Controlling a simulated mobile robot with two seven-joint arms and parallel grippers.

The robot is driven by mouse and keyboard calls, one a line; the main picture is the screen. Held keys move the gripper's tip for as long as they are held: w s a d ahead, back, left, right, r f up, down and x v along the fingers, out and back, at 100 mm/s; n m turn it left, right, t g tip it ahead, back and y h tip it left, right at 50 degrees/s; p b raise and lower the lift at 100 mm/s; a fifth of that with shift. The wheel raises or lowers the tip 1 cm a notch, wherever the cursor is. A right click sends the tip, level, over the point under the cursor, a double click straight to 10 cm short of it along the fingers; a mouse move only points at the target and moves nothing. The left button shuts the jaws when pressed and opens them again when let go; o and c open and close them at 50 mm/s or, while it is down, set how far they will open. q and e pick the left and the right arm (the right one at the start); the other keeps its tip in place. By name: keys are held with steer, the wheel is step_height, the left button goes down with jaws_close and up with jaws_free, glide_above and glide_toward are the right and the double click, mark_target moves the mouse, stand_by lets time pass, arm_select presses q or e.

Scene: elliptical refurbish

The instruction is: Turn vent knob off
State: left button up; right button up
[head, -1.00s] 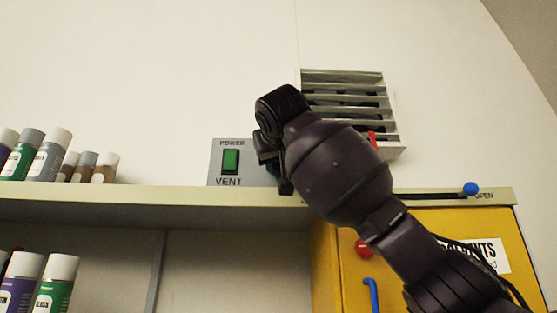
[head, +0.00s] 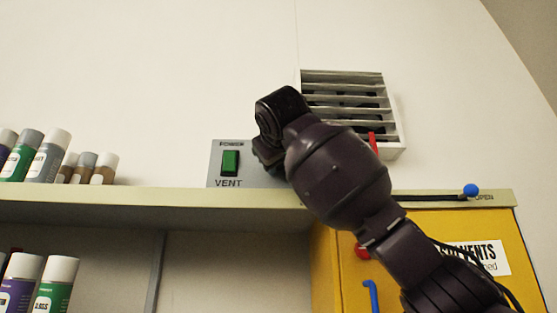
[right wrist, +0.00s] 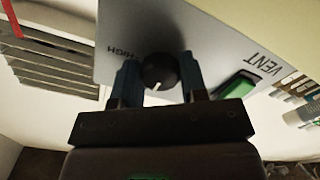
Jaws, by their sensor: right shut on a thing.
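The vent panel (head: 217,168) is a grey plate on the wall above the shelf, marked POWER and VENT, with a green switch (head: 230,161). My right arm hides its right part in the head view. In the right wrist view the panel (right wrist: 205,45) shows a round black knob (right wrist: 158,70) with a white pointer line and the word HIGH beside it. My right gripper (right wrist: 158,78) has its two fingers on either side of the knob, shut on it. The pointer line aims toward the gripper's palm. My left gripper is not in view.
A slatted wall vent (head: 345,92) with a red tab (head: 373,142) is right of the panel. The shelf edge (head: 130,197) runs below. Spray cans (head: 48,155) stand at left. A yellow solvents cabinet (head: 410,245) and a blue slider knob (head: 470,190) are at right.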

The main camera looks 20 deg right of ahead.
steer(key=o, duration=0.9)
steer(key=shift+s, duration=0.15)
steer(key=b+v, duration=0.3)
steer(key=v, duration=0.7)
steer(key=shift+s+a, duration=0.1)
steer(key=shift+s, duration=0.2)
